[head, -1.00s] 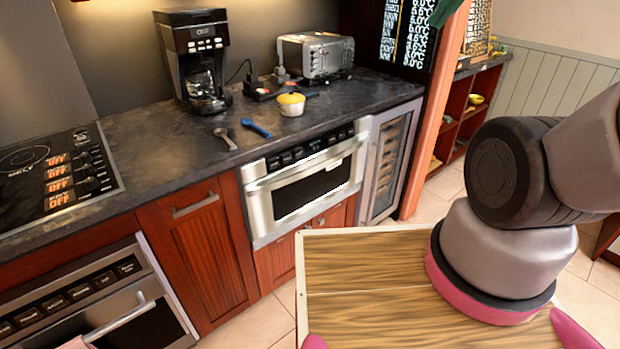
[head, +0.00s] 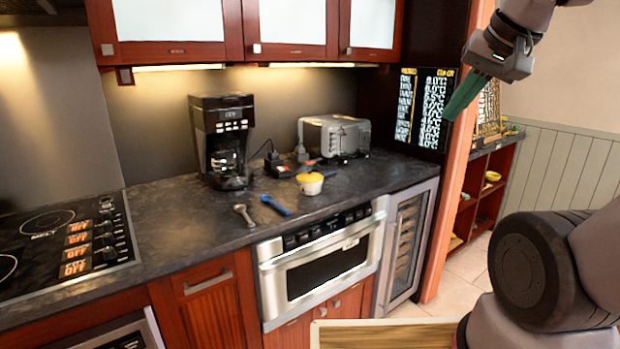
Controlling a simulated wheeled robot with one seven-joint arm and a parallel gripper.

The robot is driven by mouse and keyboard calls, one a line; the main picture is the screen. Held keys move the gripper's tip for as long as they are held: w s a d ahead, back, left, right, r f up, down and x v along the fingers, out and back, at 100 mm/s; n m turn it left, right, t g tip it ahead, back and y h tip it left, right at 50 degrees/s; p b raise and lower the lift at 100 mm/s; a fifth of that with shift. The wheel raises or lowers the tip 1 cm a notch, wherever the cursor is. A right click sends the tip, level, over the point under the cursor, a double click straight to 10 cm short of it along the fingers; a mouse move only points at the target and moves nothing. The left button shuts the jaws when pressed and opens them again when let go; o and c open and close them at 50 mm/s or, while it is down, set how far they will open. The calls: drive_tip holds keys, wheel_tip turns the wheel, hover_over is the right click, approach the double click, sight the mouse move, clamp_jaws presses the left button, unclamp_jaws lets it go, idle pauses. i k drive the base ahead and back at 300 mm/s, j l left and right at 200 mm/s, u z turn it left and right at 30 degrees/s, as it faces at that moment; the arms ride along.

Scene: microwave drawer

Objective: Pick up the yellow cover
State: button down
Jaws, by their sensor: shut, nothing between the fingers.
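The yellow cover (head: 310,177) sits on top of a small white pot (head: 310,187) on the dark countertop, in front of the toaster. My gripper (head: 464,98) is at the upper right of the head view, with green fingers pointing down and to the left. It is shut and empty, raised in front of the menu board and well to the right of the pot. Nothing hides the cover.
A coffee maker (head: 222,142) and a toaster (head: 334,137) stand at the back of the countertop (head: 165,215). A wrench-like tool (head: 243,215) and a blue-handled tool (head: 275,205) lie left of the pot. Upper cabinets (head: 290,30) hang above. The microwave drawer (head: 320,262) is below.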

sight(312, 177)
drive_tip(key=i+j+z, duration=0.5)
drive_tip(key=j, duration=0.2)
drive_tip(key=i+j+z, duration=0.3)
drive_tip(key=k+j, duration=0.05)
drive_tip(key=k, duration=0.05)
